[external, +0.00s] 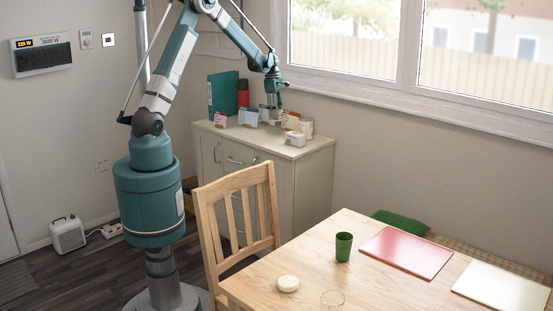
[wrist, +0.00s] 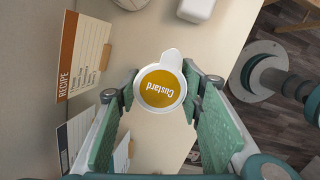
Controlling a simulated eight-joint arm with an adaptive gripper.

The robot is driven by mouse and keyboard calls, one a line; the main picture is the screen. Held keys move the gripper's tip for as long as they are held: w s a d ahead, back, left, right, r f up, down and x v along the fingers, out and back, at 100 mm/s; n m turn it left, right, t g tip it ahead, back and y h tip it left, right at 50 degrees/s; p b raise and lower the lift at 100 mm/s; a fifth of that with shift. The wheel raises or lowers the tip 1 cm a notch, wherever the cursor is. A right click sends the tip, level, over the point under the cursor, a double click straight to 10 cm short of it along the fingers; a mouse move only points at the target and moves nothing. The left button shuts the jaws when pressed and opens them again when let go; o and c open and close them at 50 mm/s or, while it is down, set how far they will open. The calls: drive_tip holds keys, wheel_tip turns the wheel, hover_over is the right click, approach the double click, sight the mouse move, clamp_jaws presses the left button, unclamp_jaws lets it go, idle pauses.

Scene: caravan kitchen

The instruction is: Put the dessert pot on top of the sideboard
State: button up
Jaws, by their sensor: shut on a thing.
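In the external view my gripper (external: 272,107) points down over the back part of the sideboard top. The pot is hard to make out there. I cannot tell whether its base touches the top.
Recipe cards (wrist: 85,55) stand along the sideboard. A teal binder (external: 222,95), a red flask (external: 243,93) and a white item (external: 294,138) are also on it. A wooden chair (external: 238,205) and a table (external: 310,265) stand in front.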

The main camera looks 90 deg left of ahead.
drive_tip(key=shift+s+a, duration=1)
drive_tip(key=shift+s, duration=0.05)
drive_tip(key=shift+f+b, duration=0.35)
drive_tip(key=shift+f, duration=2.7)
drive_tip(key=shift+f, duration=0.15)
drive_tip(key=shift+f, duration=1.75)
drive_tip(key=shift+f+b, duration=0.15)
drive_tip(key=shift+b, duration=0.2)
drive_tip(key=o, duration=0.7)
